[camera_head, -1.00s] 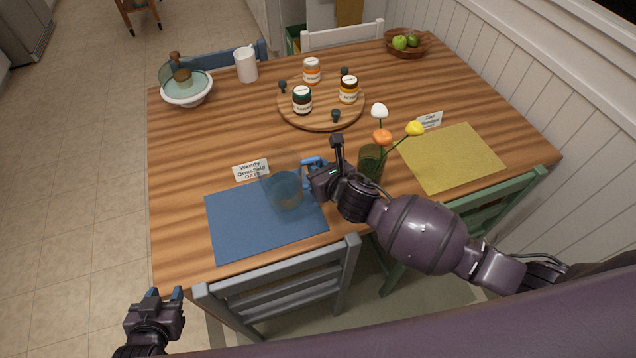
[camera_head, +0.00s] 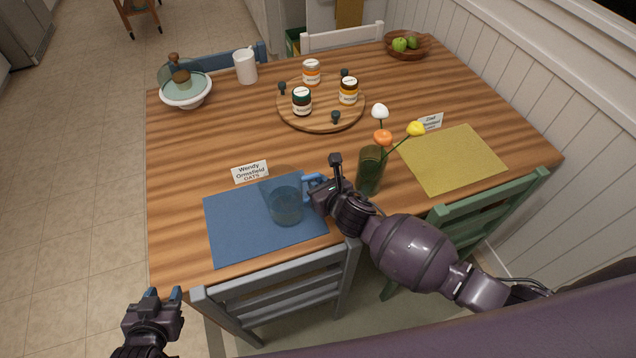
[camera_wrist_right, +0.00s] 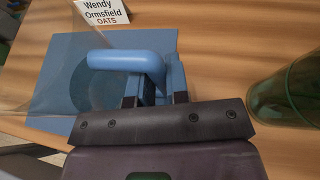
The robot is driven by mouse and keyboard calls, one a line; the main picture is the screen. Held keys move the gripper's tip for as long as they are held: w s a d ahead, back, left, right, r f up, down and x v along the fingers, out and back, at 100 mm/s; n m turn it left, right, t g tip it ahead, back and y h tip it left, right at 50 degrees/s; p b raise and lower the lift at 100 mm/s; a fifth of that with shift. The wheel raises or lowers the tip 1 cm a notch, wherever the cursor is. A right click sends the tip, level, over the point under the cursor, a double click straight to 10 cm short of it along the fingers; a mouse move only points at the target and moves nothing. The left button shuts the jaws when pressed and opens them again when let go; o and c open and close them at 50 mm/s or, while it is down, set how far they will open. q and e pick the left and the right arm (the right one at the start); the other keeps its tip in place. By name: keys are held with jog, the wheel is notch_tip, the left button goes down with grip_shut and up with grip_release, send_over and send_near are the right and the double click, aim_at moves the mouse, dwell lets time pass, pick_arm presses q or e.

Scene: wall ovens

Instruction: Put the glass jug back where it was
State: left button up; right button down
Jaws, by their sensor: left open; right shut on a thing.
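The clear glass jug (camera_head: 286,207) with a blue handle (camera_head: 312,181) is over the right part of the blue placemat (camera_head: 233,228), roughly upright. I cannot tell whether its base touches the mat. My right gripper (camera_head: 319,190) is shut on the handle from the jug's right side. The right wrist view shows the blue handle (camera_wrist_right: 125,61) between the fingers (camera_wrist_right: 155,88), with the see-through jug wall to the left. My left gripper (camera_head: 164,297) is open and empty, low at the left, off the table.
A green glass vase (camera_head: 370,172) with flowers stands close to the right of my right gripper. A name card (camera_head: 250,171) stands behind the blue mat. A round wooden board (camera_head: 322,112) with jars is further back. A grey chair (camera_head: 285,290) stands at the front edge.

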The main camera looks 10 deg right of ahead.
jog(key=c, duration=1.5)
grip_release()
jog(key=shift+f, duration=0.15)
jog(key=o, duration=0.4)
jog(key=shift+r, duration=0.25)
jog(key=p+v, duration=0.1)
jog(key=v, duration=1.1)
jog(key=s+d+f+n+h, duration=0.2)
jog(key=s+d+n, duration=0.4)
jog(key=n, duration=1)
jog(key=s+d+f+n+h, duration=0.3)
jog(key=s+d+n, duration=0.4)
jog(key=n, duration=0.9)
jog(key=shift+d+g, duration=0.4)
jog(key=shift+d, duration=0.9)
